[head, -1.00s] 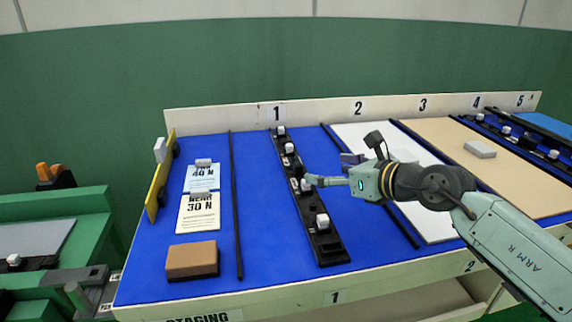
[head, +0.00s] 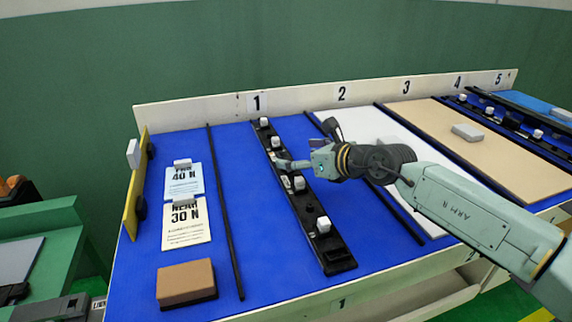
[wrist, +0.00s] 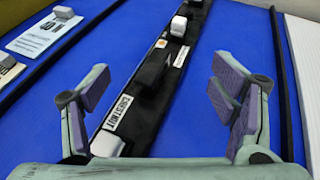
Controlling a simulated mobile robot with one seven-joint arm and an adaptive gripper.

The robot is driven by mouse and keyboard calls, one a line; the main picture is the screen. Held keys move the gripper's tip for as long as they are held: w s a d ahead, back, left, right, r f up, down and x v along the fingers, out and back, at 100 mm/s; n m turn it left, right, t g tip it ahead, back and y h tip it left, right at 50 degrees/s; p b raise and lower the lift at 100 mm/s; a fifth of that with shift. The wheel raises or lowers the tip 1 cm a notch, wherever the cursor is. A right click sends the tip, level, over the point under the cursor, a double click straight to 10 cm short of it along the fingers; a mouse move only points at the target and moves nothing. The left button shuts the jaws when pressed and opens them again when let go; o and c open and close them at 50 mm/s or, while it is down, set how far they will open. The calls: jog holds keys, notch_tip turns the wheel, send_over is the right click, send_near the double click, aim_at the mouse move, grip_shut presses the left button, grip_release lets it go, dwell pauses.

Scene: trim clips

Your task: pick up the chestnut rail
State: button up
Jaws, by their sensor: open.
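The chestnut rail (head: 308,207) is a long black strip lying on the blue mat in bay 1, with several white blocks along it. In the wrist view, the rail (wrist: 148,82) runs up between my fingers, with a white "CHESTNUT" label (wrist: 119,113) and a raised black part on it. My gripper (head: 284,165) is over the rail near its middle in the head view. In the wrist view my gripper (wrist: 160,92) is open, one finger on each side of the rail, with nothing between them gripped. I cannot tell its exact height above the rail.
Left of the rail are a thin black divider (head: 225,205), two paper cards (head: 186,222), a brown block (head: 186,281) and a yellow bar (head: 134,196). A white panel (head: 372,130) lies to the right. Blue mat is clear on both sides of the rail.

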aim_at(288, 156)
jog(key=x, duration=0.2)
jog(key=p+x, duration=0.1)
jog(key=x, duration=0.2)
jog(key=shift+s+d+f, duration=0.1)
jog(key=shift+s+f, duration=0.05)
jog(key=shift+f, duration=0.1)
jog(key=shift+c, duration=0.5)
jog(key=c, duration=1.8)
